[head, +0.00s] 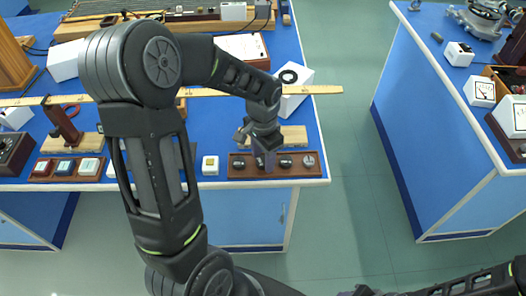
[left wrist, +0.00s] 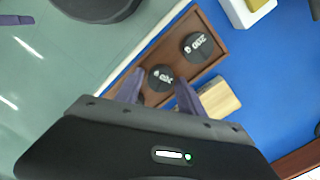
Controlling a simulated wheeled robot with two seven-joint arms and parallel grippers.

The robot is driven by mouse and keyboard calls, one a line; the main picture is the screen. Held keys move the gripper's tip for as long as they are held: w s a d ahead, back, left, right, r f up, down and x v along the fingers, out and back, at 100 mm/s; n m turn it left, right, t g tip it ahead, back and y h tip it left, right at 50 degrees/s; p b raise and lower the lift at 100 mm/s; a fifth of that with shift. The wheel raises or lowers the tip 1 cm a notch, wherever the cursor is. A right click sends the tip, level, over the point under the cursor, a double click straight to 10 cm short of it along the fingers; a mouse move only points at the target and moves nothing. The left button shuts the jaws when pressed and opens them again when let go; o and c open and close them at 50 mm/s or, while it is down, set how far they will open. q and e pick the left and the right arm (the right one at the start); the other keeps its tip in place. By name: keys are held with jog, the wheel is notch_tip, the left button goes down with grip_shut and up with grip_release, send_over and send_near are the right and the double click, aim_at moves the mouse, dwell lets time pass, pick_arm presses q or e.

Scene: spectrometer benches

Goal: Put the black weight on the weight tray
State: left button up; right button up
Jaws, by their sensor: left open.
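The brown wooden weight tray (head: 232,176) lies at the front edge of the blue bench in the head view, with several round weights in a row. A dark weight (head: 238,164) sits at its left, another (head: 286,162) right of my gripper, and a greyer one (head: 308,161) at the right end. My left gripper (head: 262,160) is open over the tray. In the left wrist view its fingers (left wrist: 160,92) straddle a black weight (left wrist: 161,77) on the tray; I cannot tell whether they touch it. A black weight marked 200 g (left wrist: 200,47) lies beyond. My right gripper is out of view.
A small white box (head: 210,165) stands left of the tray. A wooden block (head: 293,136) is behind it, and a long ruler (head: 325,90) crosses farther back. An open aisle (head: 350,180) separates this bench from the right bench (head: 425,120), which holds meters.

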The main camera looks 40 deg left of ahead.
aim_at(263, 160)
pick_arm(q)
jog(key=shift+w+a+r, duration=0.1)
jog(key=shift+w+r, duration=0.05)
jog(key=shift+r, duration=0.5)
notch_tip(263, 160, up, 11)
jog(key=shift+b, duration=0.4)
